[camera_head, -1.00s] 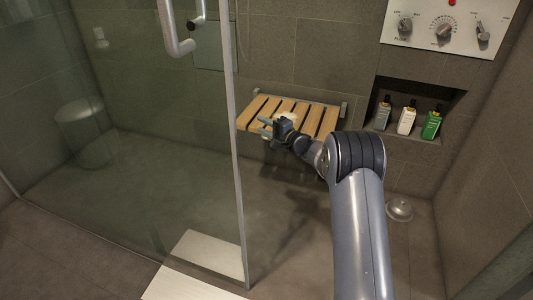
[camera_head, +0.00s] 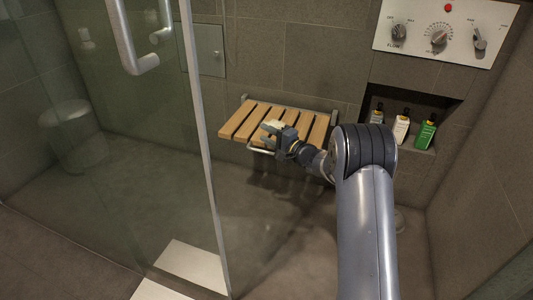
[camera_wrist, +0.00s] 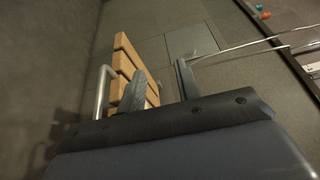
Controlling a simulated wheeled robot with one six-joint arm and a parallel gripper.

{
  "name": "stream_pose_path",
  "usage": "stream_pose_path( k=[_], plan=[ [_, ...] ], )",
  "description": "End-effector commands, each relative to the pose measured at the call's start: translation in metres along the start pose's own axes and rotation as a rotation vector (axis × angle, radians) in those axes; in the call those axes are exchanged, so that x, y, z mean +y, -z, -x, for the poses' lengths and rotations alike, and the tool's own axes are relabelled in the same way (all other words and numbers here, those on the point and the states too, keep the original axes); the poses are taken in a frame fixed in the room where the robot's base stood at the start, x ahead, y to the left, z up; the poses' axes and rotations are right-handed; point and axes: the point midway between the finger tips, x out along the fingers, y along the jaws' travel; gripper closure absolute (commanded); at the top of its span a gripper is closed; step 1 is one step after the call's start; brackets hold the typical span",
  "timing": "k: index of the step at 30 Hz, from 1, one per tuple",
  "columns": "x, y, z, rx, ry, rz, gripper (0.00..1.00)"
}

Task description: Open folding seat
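The folding seat (camera_head: 243,117) has light wood slats on a metal frame and is mounted on the shower's back wall. Its slats stick out from the wall, looking folded down and roughly level; the exact angle is hard to tell. A bent metal bar (camera_head: 259,150) shows under its front edge. My gripper (camera_head: 270,131) is at the seat's front edge, overlapping the slats in the head view. In the wrist view the fingers of my gripper (camera_wrist: 160,90) are apart, with nothing seen between them. One finger overlaps the slats of the seat (camera_wrist: 126,61); contact is unclear.
A glass door (camera_head: 150,130) with a metal handle (camera_head: 122,35) stands to the left. A wall niche (camera_head: 445,107) with bottles (camera_head: 401,130) and a control panel (camera_head: 445,32) are at the right. Behind the glass is a round stool (camera_head: 70,130). The shower floor is mostly clear.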

Motion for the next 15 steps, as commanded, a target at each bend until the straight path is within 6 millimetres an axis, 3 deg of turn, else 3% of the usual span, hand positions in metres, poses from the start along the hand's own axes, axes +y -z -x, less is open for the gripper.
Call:
stream_pose_path(
  k=[15],
  plan=[
    [-0.002, -0.057, 0.06, 0.001, 0.0, 0.0, 0.67]
  ],
)
